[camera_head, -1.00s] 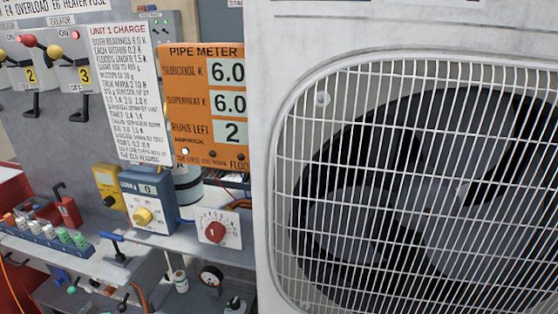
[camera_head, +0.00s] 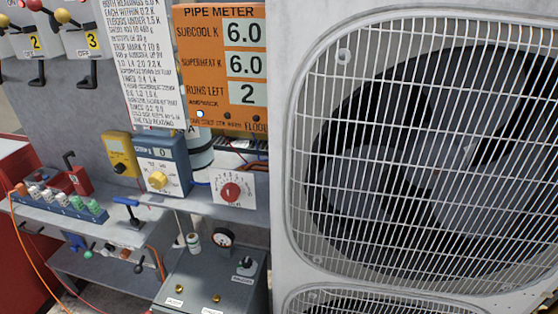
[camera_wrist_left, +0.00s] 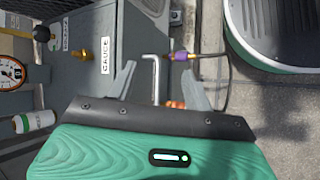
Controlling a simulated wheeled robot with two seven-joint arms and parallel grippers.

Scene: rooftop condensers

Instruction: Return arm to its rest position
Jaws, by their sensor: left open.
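My left gripper (camera_wrist_left: 160,78) shows only in the left wrist view. Its two grey fingers are apart. An L-shaped metal rod (camera_wrist_left: 154,78) appears between the fingers in the picture; I cannot tell whether it lies between them or beyond them. A purple and brass fitting (camera_wrist_left: 180,56) with a dark hose is just past the right finger. Neither of my arms shows in the head view, and my right gripper is not seen.
A white condenser (camera_head: 284,160) with a fan grille fills the right. An orange pipe meter (camera_head: 222,100), a blue meter (camera_head: 165,152) and a red-knob dial (camera_head: 231,191) stand left of it. A grey box (camera_head: 208,278) with brass fittings is below. A pressure gauge (camera_wrist_left: 10,70) is left in the wrist view.

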